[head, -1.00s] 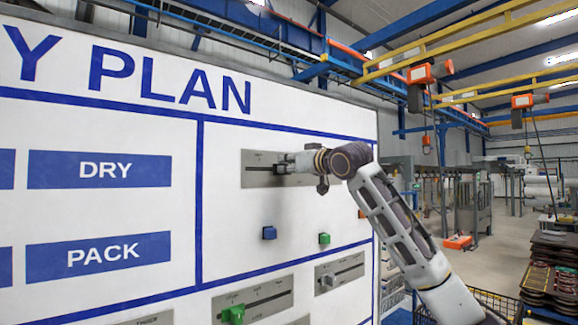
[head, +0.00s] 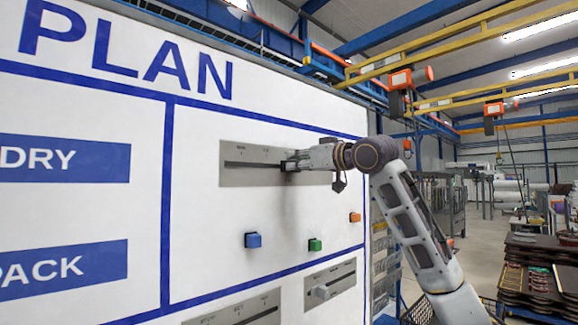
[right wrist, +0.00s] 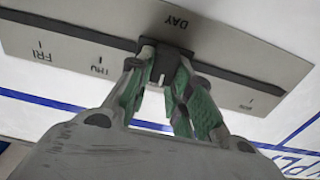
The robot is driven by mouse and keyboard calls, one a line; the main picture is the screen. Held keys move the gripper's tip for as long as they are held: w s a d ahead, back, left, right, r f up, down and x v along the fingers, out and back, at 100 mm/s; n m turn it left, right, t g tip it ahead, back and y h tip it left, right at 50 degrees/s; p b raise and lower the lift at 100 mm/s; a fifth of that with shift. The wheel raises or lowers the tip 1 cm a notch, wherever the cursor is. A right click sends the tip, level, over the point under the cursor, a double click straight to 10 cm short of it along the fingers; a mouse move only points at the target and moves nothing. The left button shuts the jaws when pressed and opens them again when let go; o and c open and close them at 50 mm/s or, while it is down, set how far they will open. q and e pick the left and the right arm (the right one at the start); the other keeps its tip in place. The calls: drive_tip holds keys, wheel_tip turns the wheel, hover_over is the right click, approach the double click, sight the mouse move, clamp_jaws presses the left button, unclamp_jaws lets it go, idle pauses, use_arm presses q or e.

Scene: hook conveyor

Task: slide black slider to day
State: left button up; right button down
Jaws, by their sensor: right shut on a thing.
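The black slider (right wrist: 165,62) sits in the dark slot of a grey metal plate (right wrist: 225,50) on the white board. In the right wrist view, the plate reads upside down, with DAY printed beside the slot near the slider, and FRI, THU and a small unclear label along it. My right gripper (right wrist: 168,85) is shut on the slider, its green-padded fingers on either side. In the head view, the right gripper (head: 290,163) reaches the plate (head: 235,178) from the right and hides the slider. My left gripper is not in view.
Below the plate, a blue block (head: 252,240), a green block (head: 315,244) and an orange block (head: 355,217) stick out from the board. Lower down is another slider plate with a grey knob (head: 321,291). Open factory floor lies to the right.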

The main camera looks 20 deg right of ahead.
drive_tip(key=shift+s+a+r, duration=0.1)
drive_tip(key=c, duration=1.3)
unclamp_jaws()
drive_tip(key=shift+v, duration=6)
